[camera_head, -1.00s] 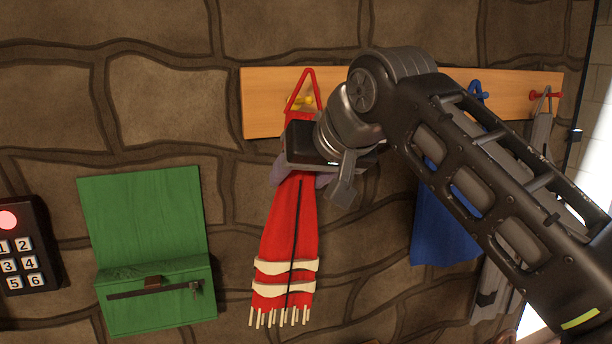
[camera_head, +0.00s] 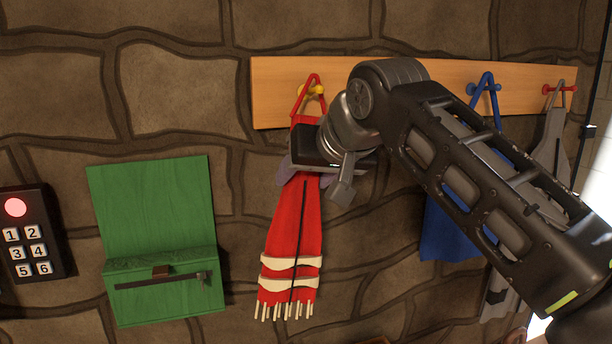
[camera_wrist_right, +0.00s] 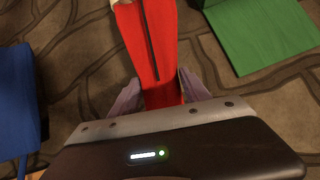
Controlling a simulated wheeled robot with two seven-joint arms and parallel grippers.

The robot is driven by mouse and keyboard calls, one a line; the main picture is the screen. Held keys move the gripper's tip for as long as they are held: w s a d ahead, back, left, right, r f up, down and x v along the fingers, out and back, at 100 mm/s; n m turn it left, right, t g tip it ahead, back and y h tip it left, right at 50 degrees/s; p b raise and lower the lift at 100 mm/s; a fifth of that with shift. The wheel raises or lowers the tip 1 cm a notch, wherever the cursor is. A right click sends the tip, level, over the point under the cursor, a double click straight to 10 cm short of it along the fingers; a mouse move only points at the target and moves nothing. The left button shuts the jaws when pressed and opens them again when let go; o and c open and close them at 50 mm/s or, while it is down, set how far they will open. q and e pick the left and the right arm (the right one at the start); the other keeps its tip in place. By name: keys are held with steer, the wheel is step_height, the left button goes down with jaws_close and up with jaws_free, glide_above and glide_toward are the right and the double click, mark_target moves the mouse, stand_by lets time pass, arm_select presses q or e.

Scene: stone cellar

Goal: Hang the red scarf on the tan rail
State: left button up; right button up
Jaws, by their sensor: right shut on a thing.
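The red scarf (camera_head: 292,225), with white stripes and a fringe, hangs down in front of the wall in the head view. My right gripper (camera_head: 305,172) is shut on its upper part, just below its red loop (camera_head: 299,98). The red scarf also shows between the fingers in the right wrist view (camera_wrist_right: 145,45). The loop lies over the tan rail (camera_head: 275,95) at a yellow peg (camera_head: 319,89), with its top just above the peg. I cannot tell whether the loop is around the peg or only in front of it. My left gripper is out of view.
A blue cloth (camera_head: 445,225) hangs from a blue loop (camera_head: 485,88) on the rail, partly behind my right arm. A grey item (camera_head: 551,140) hangs at a red peg on the right. A green box (camera_head: 165,290) and a keypad (camera_head: 30,240) are on the left.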

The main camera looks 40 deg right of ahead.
steer(key=o, duration=1.6)
steer(key=v, duration=0.8)
